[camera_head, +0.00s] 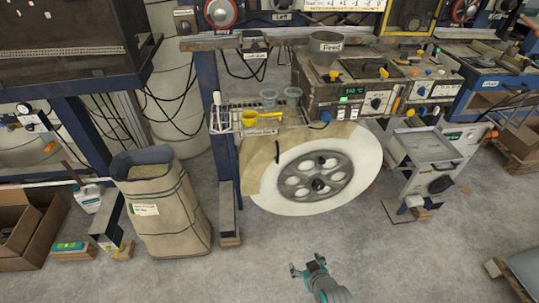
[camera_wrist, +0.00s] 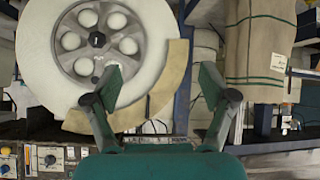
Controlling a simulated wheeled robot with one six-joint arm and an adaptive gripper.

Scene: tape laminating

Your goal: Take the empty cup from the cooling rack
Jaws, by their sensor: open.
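A wire rack (camera_head: 238,129) sits at the left end of the bench, below the hanging tools. I cannot tell which cup is empty. My gripper (camera_head: 307,267) is low in the head view, over open floor and well apart from the rack. It is open with nothing between its fingers, as the wrist view (camera_wrist: 161,78) also shows. No cup can be made out in the wrist view.
A large white wheel (camera_head: 268,190) with a grey hub stands below the bench; it shows in the wrist view (camera_wrist: 45,65). A tall sack (camera_head: 163,215) stands at left. A box with dials (camera_head: 323,100) is right of the rack. The floor (camera_head: 260,255) around my gripper is clear.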

